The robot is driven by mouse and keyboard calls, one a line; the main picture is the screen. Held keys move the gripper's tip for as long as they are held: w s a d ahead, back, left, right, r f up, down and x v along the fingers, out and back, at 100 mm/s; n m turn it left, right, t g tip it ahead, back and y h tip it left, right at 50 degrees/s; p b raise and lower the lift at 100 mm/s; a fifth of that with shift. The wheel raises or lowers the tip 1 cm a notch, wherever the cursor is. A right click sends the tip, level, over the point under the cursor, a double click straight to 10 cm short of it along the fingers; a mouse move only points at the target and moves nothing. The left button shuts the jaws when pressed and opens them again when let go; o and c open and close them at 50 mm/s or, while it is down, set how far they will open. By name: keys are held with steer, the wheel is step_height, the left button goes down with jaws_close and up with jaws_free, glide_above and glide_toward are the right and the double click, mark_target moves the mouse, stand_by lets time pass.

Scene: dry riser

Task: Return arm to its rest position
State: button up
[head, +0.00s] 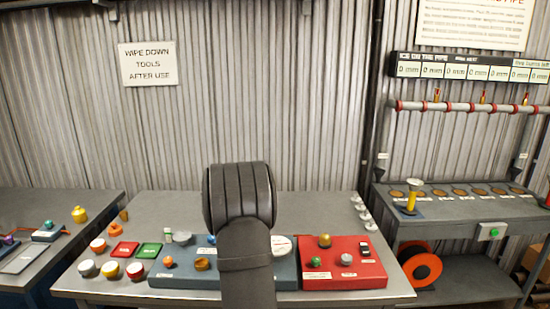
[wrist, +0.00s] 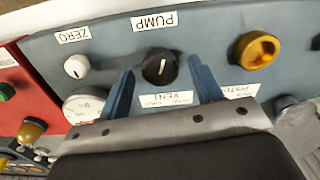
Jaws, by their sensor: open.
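My gripper (wrist: 160,72) is open in the wrist view, with one blue finger on each side of a black knob (wrist: 159,65). The knob has a white pointer line, a PUMP label above it and a VENT label below. Gaps show between the knob and both fingers; I cannot tell the height between them. The knob is on a blue-grey panel (wrist: 205,35). In the head view my dark arm stands in front of this panel (head: 180,282) and hides the gripper and knob.
In the wrist view a white ZERO knob (wrist: 76,66) and a gauge (wrist: 83,106) are left, a yellow knob (wrist: 257,50) right. In the head view a red panel (head: 375,277) adjoins the blue one on the bench (head: 310,208). Another bench (head: 450,223) stands right.

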steer(key=shift+f, duration=0.5)
steer(key=n, duration=0.5)
steer(key=shift+r, duration=0.1)
step_height(320, 180, up, 17)
steer(key=shift+m, duration=0.7)
steer(key=f, duration=1.3)
steer(key=shift+w+f, duration=0.2)
steer(key=shift+f, duration=0.05)
stand_by(0.9)
